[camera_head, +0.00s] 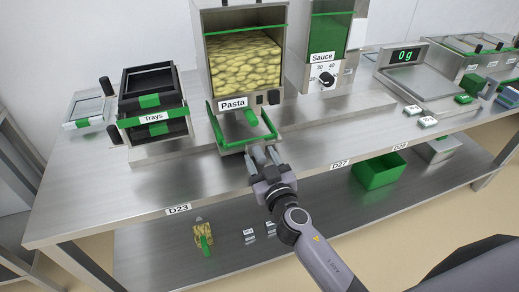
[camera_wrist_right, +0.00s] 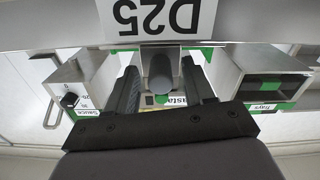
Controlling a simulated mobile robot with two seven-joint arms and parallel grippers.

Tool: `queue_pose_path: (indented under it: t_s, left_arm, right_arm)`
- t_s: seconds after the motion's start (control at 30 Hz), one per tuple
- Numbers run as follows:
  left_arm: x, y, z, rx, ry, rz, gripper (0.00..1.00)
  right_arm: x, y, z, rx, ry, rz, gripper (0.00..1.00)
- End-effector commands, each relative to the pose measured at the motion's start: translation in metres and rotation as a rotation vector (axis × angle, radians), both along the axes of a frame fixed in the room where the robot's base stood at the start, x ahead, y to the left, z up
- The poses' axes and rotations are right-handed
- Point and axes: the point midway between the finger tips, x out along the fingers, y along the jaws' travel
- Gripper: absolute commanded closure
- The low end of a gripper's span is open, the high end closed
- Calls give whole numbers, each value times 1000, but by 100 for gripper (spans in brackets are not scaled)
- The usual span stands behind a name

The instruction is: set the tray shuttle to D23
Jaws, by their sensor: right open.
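The tray shuttle (camera_head: 232,147), a metal carriage with green side rails, stands below the Pasta dispenser. The D23 label (camera_head: 178,209) is on the table's front edge, to the left of the shuttle. My right gripper (camera_head: 265,158) is at the shuttle's front, by the table edge. In the right wrist view, its open fingers (camera_wrist_right: 160,90) stand on either side of a dark grey rounded handle (camera_wrist_right: 161,72), with gaps visible. The D25 label (camera_wrist_right: 156,17) is just above that handle in this view; in the head view my arm hides it. My left gripper is not in view.
The Trays holder (camera_head: 153,115) stands left of the Pasta dispenser (camera_head: 245,65); the Sauce dispenser (camera_head: 322,58) is to the right. Labels D27 (camera_head: 340,164) and D29 (camera_head: 400,146) continue rightward. A green bin (camera_head: 378,170) is on the lower shelf. The front edge near D23 looks clear.

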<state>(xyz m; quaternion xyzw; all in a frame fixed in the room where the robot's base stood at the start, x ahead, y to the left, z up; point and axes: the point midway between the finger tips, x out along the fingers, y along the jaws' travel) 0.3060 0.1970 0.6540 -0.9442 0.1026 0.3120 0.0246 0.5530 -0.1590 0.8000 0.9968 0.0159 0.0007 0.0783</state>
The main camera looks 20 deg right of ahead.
Motion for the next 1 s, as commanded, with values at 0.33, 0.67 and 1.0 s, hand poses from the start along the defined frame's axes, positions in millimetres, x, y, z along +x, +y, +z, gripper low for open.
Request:
queue_pose_path:
  t_s: [0.33, 0.67, 1.0]
  left_arm:
    - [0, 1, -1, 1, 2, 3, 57]
    - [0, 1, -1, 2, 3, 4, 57]
    - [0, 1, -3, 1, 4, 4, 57]
  right_arm:
    - [-2, 2, 0, 0, 0, -1, 47]
    - [-2, 2, 0, 0, 0, -1, 100]
    - [3, 2, 0, 1, -1, -1, 100]
